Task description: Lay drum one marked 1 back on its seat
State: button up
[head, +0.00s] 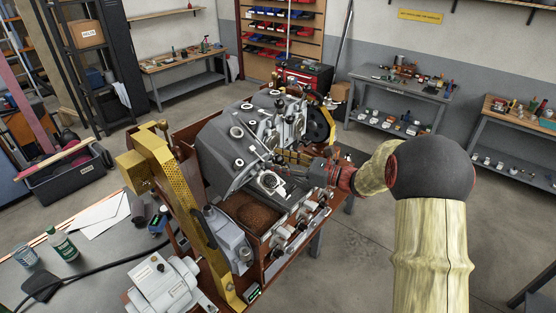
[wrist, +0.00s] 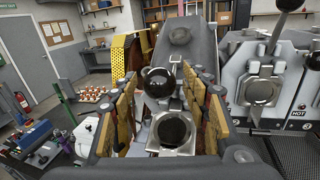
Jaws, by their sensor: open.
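The grey roaster (head: 235,150) stands mid-picture in the head view, with several round fittings on its sloping top. In the wrist view a grey drum unit (wrist: 180,60) lies straight ahead, with a black ball knob (wrist: 160,80) and a square plate with a dark round face (wrist: 173,131). No number 1 is readable on it, and its seat is hidden. My gripper (wrist: 160,112) is open, its yellowish finger pads either side of the knob and plate, with gaps showing. In the head view my gripper (head: 290,172) is at the roaster's front right side.
A neighbouring unit (wrist: 262,90) with its own handle and a HOT label stands close on the right. A brown heap (head: 250,212) lies in a tray below. A yellow perforated guard (head: 182,190) rises at left. Open floor (head: 370,245) lies at right.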

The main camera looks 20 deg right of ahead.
jog(key=shift+c, duration=1.2)
grip_shut()
